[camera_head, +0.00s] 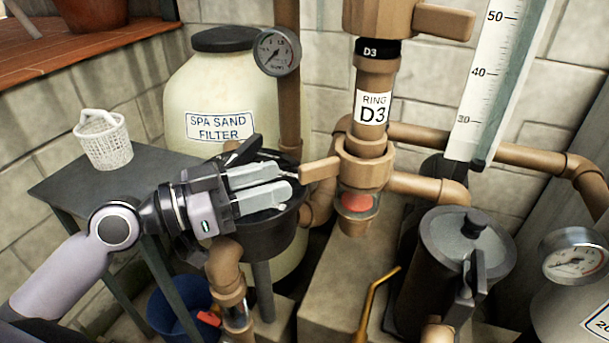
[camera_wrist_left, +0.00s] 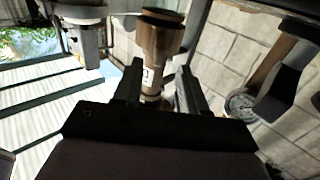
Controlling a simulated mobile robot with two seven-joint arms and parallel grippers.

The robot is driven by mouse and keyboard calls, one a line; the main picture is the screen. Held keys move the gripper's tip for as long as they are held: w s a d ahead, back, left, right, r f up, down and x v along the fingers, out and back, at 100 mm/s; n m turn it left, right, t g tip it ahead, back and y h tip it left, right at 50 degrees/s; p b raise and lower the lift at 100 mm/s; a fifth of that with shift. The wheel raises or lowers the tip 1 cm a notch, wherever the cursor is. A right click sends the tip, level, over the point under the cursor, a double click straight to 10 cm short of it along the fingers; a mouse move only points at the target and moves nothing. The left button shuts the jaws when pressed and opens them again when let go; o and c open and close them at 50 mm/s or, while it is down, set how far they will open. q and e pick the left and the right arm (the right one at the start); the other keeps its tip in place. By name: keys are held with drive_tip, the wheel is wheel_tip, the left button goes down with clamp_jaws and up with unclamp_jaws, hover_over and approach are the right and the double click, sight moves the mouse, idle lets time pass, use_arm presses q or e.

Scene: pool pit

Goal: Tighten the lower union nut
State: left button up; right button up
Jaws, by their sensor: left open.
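The lower union nut (camera_head: 364,162) is a tan collar on the vertical pipe below the white "RING D3" label (camera_head: 371,108). A tan lug (camera_head: 320,170) sticks out from its left side. My left gripper (camera_head: 284,182) comes in from the left with its two grey fingers apart, their tips at or just short of the lug's end. I cannot tell whether they touch it. In the left wrist view, the open fingers (camera_wrist_left: 158,88) point toward the brown pipe (camera_wrist_left: 160,42) with its small white label. My right gripper is not in view.
A tan upper fitting (camera_head: 380,18) with a lug to the right sits above. A pressure gauge (camera_head: 277,51) and the spa sand filter (camera_head: 222,92) stand behind. A black round-topped housing (camera_head: 468,237) is at lower right. A white basket (camera_head: 103,140) sits on a grey table (camera_head: 62,187).

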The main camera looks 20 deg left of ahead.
sight(299, 174)
use_arm(q)
drive_tip(key=shift+w+d+r, duration=0.2)
drive_tip(key=shift+w+d, duration=0.1)
drive_tip(key=shift+d, duration=0.05)
drive_tip(key=shift+p+x, duration=1.15)
drive_tip(key=shift+x, duration=1.8)
drive_tip(key=shift+f, duration=0.15)
clamp_jaws()
